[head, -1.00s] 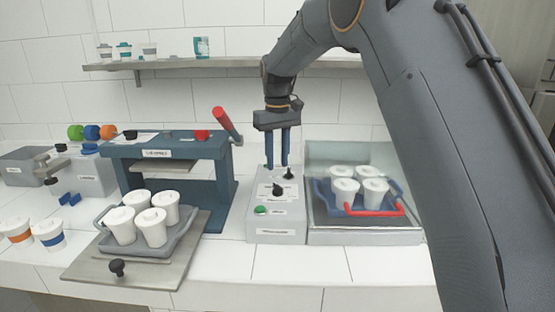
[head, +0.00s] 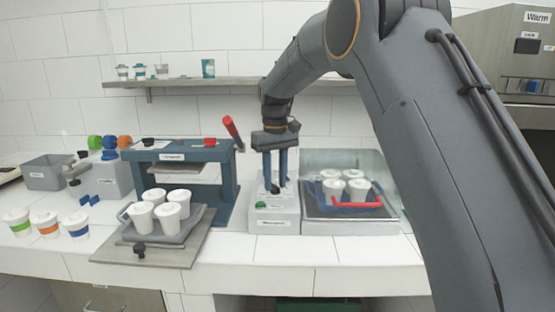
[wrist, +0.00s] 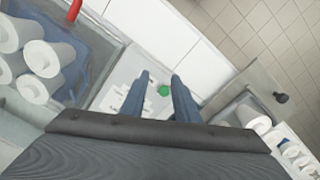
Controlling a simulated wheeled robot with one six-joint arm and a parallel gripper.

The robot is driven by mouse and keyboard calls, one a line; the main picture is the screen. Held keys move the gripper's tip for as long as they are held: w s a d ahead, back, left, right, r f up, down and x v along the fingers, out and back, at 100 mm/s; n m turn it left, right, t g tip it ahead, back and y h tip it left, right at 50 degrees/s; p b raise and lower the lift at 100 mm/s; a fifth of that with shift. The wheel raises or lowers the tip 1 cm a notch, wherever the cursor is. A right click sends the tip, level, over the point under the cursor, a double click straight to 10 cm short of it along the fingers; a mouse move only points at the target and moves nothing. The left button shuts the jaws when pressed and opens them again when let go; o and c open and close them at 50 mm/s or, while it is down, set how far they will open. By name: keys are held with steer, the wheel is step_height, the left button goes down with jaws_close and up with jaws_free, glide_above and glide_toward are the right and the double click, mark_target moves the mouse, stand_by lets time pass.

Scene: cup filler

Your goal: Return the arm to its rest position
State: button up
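My gripper (head: 275,185) points straight down at the white control box (head: 275,222), with its two blue fingers apart and nothing between them. In the head view the fingertips overlap the box's upper part near a black knob; I cannot tell if they touch it. My arm reaches in from the right, bent at the elbow, and hides part of the counter and wall.
A blue press with a red lever (head: 233,133) stands left of the box, a grey tray (head: 190,232) of white cups before it. Right of the box, a clear-lidded bay holds a blue tray (head: 316,199) of cups. Banded cups (head: 46,225) stand far left. A shelf (head: 230,82) runs behind.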

steer(key=s+d+f+m, duration=0.2)
steer(key=s+d+f, duration=0.2)
steer(key=s, duration=0.7)
steer(key=s+d+f+m, duration=0.1)
steer(key=s+d+f, duration=0.3)
steer(key=s+d, duration=0.5)
steer(key=s+d+f+m+t, duration=0.1)
steer(key=s+d+f, duration=0.3)
steer(key=s, duration=1)
steer(key=d+m, duration=0.1)
steer(key=d, duration=0.2)
steer(key=shift+f+m, duration=0.2)
steer(key=shift+m, duration=0.1)
